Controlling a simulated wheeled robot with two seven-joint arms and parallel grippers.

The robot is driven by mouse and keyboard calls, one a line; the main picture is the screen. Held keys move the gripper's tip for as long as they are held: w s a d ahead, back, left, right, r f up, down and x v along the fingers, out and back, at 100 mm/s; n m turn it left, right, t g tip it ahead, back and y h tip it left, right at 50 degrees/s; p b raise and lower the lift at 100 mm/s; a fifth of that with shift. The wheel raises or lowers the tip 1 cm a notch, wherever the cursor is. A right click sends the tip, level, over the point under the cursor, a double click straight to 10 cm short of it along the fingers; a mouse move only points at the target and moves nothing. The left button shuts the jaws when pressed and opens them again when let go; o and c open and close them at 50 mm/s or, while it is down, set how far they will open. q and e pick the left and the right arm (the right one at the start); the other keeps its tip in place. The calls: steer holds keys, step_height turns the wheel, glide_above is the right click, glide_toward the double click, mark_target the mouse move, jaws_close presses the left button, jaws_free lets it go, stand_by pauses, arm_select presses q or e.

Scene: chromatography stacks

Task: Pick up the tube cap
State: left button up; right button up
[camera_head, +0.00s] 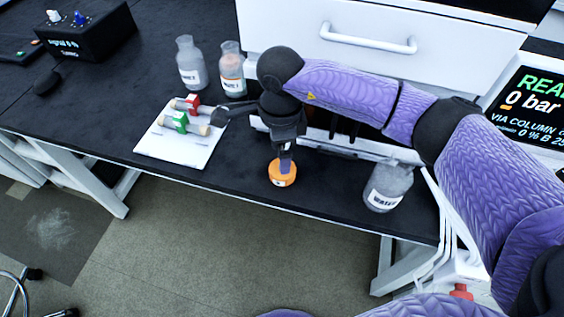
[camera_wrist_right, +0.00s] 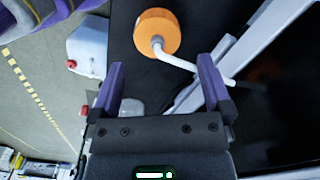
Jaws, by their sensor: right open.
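The tube cap (camera_head: 283,175) is a round orange cap near the front edge of the black bench. In the right wrist view the cap (camera_wrist_right: 157,30) shows with a white tube running from it toward the lower right. My right gripper (camera_head: 285,162) points down right above the cap in the head view and hides part of it. In the wrist view my right gripper (camera_wrist_right: 160,63) is open and empty, its two purple fingers apart. The cap appears just beyond the fingertips, roughly centred between them. My left gripper is not in view.
A WATER bottle (camera_head: 388,187) stands to the right of the cap. A white tray (camera_head: 190,152) with two labelled columns lies to the left. Two bottles (camera_head: 191,63) (camera_head: 231,68) stand behind it. A white drawer unit (camera_head: 300,45) is at the back. The bench's front edge is close.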

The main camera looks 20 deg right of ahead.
mark_target(278, 179)
steer(key=f, duration=0.2)
steer(key=f+b, duration=0.1)
steer(key=f, duration=0.1)
steer(key=f+b, duration=0.1)
steer(key=f, duration=0.1)
steer(key=shift+s+d+f, duration=0.1)
steer(key=shift+s+f, duration=0.15)
steer(key=shift+f, duration=0.05)
steer(key=shift+r, duration=0.1)
steer(key=shift+c, duration=0.7)
steer(key=c, duration=0.9)
steer(key=shift+c, duration=0.3)
